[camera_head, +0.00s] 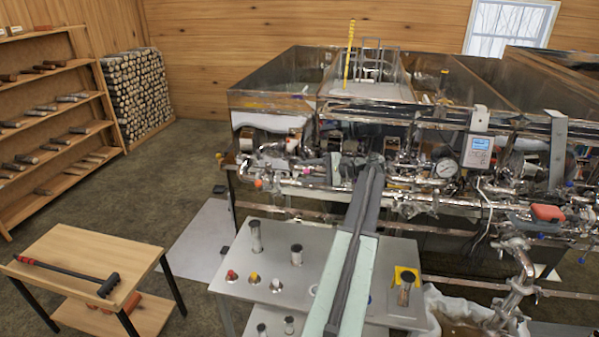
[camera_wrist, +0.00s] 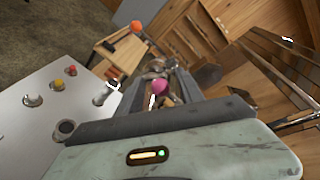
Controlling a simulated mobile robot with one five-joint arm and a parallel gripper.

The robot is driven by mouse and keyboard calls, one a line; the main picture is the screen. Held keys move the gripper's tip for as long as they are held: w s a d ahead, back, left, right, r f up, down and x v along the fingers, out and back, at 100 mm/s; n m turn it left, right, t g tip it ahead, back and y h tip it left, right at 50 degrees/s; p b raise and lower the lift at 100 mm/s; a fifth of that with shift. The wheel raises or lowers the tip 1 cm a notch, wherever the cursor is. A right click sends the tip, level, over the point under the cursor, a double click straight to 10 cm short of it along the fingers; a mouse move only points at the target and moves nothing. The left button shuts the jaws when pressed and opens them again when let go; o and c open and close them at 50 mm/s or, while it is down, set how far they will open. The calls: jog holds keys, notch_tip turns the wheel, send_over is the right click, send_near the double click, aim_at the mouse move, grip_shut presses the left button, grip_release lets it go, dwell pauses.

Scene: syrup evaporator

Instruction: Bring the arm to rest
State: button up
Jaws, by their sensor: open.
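My arm reaches from the bottom of the head view, over the grey metal table, toward the pipework at the front of the evaporator (camera_head: 300,103). My gripper (camera_head: 355,164) is at its far end, small and hard to make out against the pipes. In the wrist view my gripper (camera_wrist: 157,78) shows two dark fingers spread apart. A pink knob (camera_wrist: 160,87) and some shiny fittings show in the gap between them. I see nothing held. I cannot tell how close the fingers are to the fittings.
The metal table (camera_head: 270,240) holds upright cylinders and small coloured knobs beneath my arm. A wooden table (camera_head: 90,255) with a red-handled tool (camera_head: 70,274) stands at left. A gauge (camera_head: 446,168) and a display box (camera_head: 479,150) are right of my gripper. Open floor lies at left.

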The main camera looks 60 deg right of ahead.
jog(key=v, duration=0.5)
jog(key=shift+p, duration=0.4)
